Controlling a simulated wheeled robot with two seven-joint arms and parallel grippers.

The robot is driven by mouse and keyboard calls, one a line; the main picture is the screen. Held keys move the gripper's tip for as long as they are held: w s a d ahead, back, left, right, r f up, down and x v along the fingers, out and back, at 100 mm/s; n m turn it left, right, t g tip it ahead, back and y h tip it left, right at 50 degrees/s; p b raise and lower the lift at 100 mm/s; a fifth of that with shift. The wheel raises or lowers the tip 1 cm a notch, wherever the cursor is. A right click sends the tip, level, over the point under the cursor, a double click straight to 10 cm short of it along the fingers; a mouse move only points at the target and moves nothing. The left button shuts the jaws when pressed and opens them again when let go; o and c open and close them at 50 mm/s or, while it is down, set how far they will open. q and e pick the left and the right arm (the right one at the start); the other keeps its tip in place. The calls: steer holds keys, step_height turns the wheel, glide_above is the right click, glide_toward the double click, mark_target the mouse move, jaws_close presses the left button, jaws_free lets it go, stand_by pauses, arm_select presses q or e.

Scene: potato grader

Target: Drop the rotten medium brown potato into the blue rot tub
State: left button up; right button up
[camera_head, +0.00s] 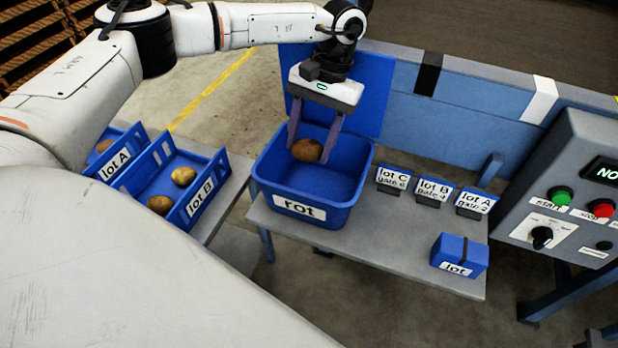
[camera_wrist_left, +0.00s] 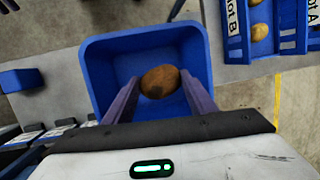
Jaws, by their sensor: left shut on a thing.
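The brown potato (camera_head: 307,150) is between the fingers of my left gripper (camera_head: 314,148), over the open blue rot tub (camera_head: 312,211). In the left wrist view the potato (camera_wrist_left: 160,81) shows a dark patch on its lower side, and the tub (camera_wrist_left: 105,60) lies behind it. My left gripper (camera_wrist_left: 160,92) is shut on the potato. The tub stands on the grey table with its "rot" label facing front, and the part of its floor that shows is bare. My right gripper is not in view.
Blue lot A (camera_head: 122,165) and lot B (camera_head: 205,203) trays with potatoes stand at the left. Small lot signs (camera_head: 434,190) and a blue "lot" box (camera_head: 459,255) stand right of the tub. A control panel (camera_head: 570,190) is at the far right.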

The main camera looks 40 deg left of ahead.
arm_select(q)
steer(key=shift+f, duration=0.6)
steer(key=o, duration=1.2)
steer(key=shift+c, duration=0.2)
steer(key=shift+r, duration=0.1)
step_height(320, 180, up, 10)
steer(key=shift+f, duration=0.1)
steer(key=shift+s, duration=0.1)
